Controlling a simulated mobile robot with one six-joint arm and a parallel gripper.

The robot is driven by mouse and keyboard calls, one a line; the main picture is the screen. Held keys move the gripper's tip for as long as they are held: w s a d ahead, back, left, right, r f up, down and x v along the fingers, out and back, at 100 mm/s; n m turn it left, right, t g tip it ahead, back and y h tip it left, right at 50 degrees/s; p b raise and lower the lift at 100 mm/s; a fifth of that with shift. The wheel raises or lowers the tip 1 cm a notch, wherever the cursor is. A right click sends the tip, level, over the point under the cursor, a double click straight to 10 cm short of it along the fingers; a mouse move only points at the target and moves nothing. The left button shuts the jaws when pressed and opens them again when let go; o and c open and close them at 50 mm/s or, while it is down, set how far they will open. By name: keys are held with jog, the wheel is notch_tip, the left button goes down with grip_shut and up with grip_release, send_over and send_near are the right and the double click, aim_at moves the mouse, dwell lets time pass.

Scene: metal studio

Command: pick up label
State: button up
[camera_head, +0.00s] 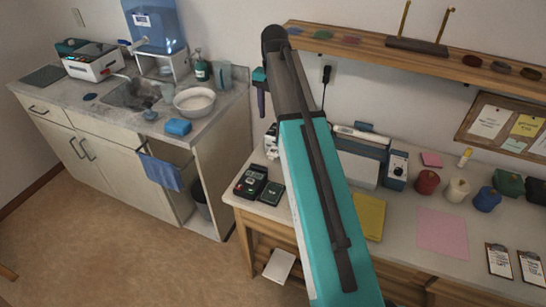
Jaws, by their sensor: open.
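No single thing stands out clearly as the label. Two small white cards with dark borders and printed text, a left card (499,261) and a right card (532,267), lie at the right front of the workbench. A small white label (142,20) is on the blue water jug (165,28) at the upper left. The print is too small to read. My teal arm rises through the middle of the view and covers part of the bench. I cannot make out my gripper or its fingertips.
The workbench (395,228) holds a pink sheet (442,232), a yellow folder (369,216), a red pot (427,182), a blue pot (487,199) and a card terminal (251,181). A wooden shelf (400,52) and pinboard (470,128) are behind. A sink counter (222,103) stands left; open floor lies before it.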

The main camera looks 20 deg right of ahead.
jog(key=shift+f, duration=0.25)
jog(key=p, duration=0.2)
send_over(274, 152)
jog(key=shift+w+d+f, duration=0.1)
jog(key=shift+w+f, duration=0.05)
jog(key=shift+f, duration=2)
jog(key=shift+w+f, duration=0.1)
jog(key=shift+f, duration=2)
jog(key=shift+s+f+p, duration=0.15)
jog(key=shift+f+p, duration=0.15)
jog(key=shift+f, duration=0.45)
jog(key=shift+s+f+p, duration=0.1)
jog(key=shift+f+p, duration=0.2)
jog(key=shift+f, duration=1.55)
jog(key=shift+f, duration=0.25)
jog(key=c, duration=1.2)
